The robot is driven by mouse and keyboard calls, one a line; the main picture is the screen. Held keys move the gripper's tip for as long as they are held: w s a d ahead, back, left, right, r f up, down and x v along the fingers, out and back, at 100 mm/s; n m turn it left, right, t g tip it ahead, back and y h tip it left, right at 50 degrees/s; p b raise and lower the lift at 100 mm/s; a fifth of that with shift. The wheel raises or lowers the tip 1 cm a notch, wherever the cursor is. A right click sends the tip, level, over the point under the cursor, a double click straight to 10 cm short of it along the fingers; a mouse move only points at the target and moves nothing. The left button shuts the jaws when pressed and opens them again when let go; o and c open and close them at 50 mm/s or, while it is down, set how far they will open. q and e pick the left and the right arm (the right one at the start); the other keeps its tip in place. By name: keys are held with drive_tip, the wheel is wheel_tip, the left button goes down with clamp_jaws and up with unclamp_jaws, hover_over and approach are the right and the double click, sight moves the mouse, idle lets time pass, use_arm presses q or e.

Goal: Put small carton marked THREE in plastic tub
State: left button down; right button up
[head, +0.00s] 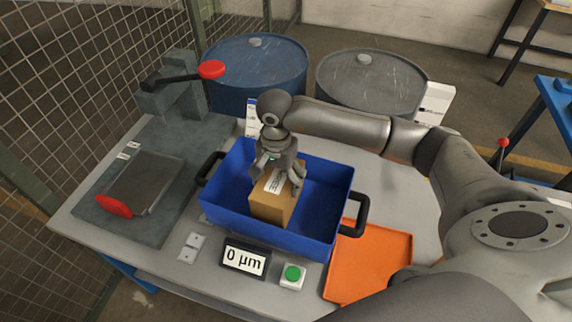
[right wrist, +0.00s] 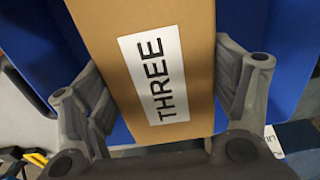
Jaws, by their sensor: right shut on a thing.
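The small carton (head: 270,209) is brown with a white label. In the right wrist view the label on the carton (right wrist: 152,75) reads THREE. My right gripper (head: 279,180) is shut on the carton from above, one finger on each side in the right wrist view. The plastic tub (head: 300,237) is blue with black handles and stands on the grey table. The carton is within the tub's walls in the head view; whether its underside touches the tub floor is hidden. My left gripper is not in view.
An orange tray (head: 370,262) lies right of the tub. A display reading 0 µm (head: 244,258) and a green button (head: 292,274) sit in front. A grey fixture with a red-ended plate (head: 140,185) is at left. Two drums (head: 255,75) stand behind the table.

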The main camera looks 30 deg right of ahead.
drive_tip(key=shift+a+f, duration=0.1)
drive_tip(key=shift+a, duration=0.15)
drive_tip(key=shift+w+a+f+p, duration=0.1)
drive_tip(key=shift+a+f+p, duration=0.1)
drive_tip(key=shift+f+p, duration=1.05)
drive_tip(key=shift+f, duration=0.6)
drive_tip(key=shift+f, duration=0.1)
drive_tip(key=o, duration=2)
drive_tip(key=shift+o, duration=0.2)
